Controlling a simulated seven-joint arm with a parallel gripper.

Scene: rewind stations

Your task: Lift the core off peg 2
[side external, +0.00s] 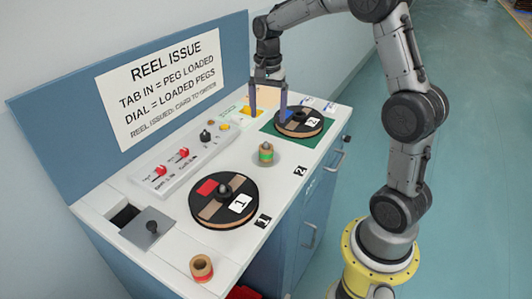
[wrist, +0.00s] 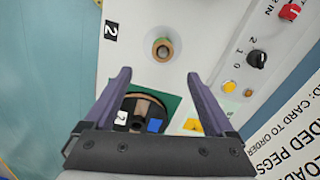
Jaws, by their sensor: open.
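Disc 1 (side external: 224,202), with a grey central knob, is nearer the front. A red-banded core (side external: 201,268) stands at the near edge. A switch panel (side external: 180,162) lies along the back, below the sign board (side external: 160,85).

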